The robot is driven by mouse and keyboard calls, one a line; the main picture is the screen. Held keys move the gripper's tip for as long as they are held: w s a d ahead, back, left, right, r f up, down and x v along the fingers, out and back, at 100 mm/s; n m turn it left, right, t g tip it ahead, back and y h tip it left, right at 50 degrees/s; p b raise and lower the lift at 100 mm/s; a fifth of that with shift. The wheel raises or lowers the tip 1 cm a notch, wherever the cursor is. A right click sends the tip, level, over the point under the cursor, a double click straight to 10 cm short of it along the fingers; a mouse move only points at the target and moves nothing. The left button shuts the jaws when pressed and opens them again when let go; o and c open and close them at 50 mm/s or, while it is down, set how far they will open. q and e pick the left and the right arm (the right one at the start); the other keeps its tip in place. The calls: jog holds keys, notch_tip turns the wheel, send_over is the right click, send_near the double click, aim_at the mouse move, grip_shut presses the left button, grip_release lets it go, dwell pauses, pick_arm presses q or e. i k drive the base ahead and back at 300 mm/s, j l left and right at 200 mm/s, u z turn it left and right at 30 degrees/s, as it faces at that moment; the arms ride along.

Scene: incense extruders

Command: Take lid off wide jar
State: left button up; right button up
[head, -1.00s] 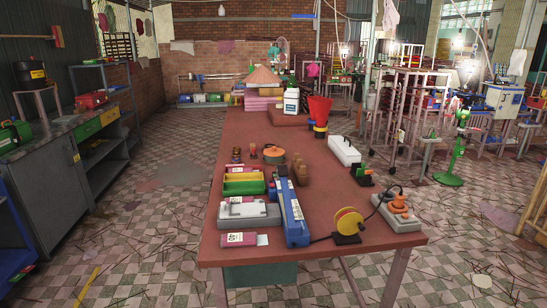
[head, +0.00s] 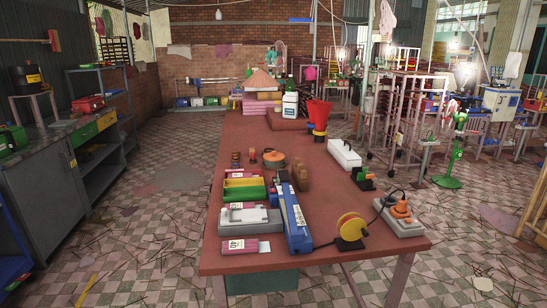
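No jar is clearly recognisable on the long red-brown table (head: 330,215). A low, round orange-brown item (head: 274,160) stands on the middle of the table. It is wide and squat, but too small for me to tell whether it is a lidded jar. Small brown round pieces (head: 236,160) stand to its left. A white jug (head: 290,105) with a dark top stands farther back. Neither of my grippers is in view.
A white long box (head: 344,153) and red funnels (head: 319,115) stand at right.

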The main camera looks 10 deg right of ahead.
aim_at(274, 156)
jog(key=i+j+z, duration=0.1)
jog(key=i+j, duration=0.25)
jog(key=i+j+z, duration=0.1)
jog(key=i+j, duration=0.2)
jog(key=j, duration=0.3)
jog(key=i+j+z, duration=0.1)
jog(key=i+j, duration=0.2)
jog(key=j, duration=0.25)
jog(key=i+j+z, duration=0.1)
jog(key=i+j, duration=0.15)
jog(key=j, duration=0.25)
jog(key=i+j+z, duration=0.1)
jog(key=i+j, duration=0.15)
jog(key=j, duration=0.35)
jog(key=i+j+z, duration=0.1)
jog(key=i+j, duration=0.15)
jog(key=j, duration=0.3)
jog(key=i+j+z, duration=0.1)
jog(key=j, duration=0.5)
jog(key=i+j+z, duration=0.1)
jog(key=i+j, duration=0.2)
jog(key=j, duration=0.3)
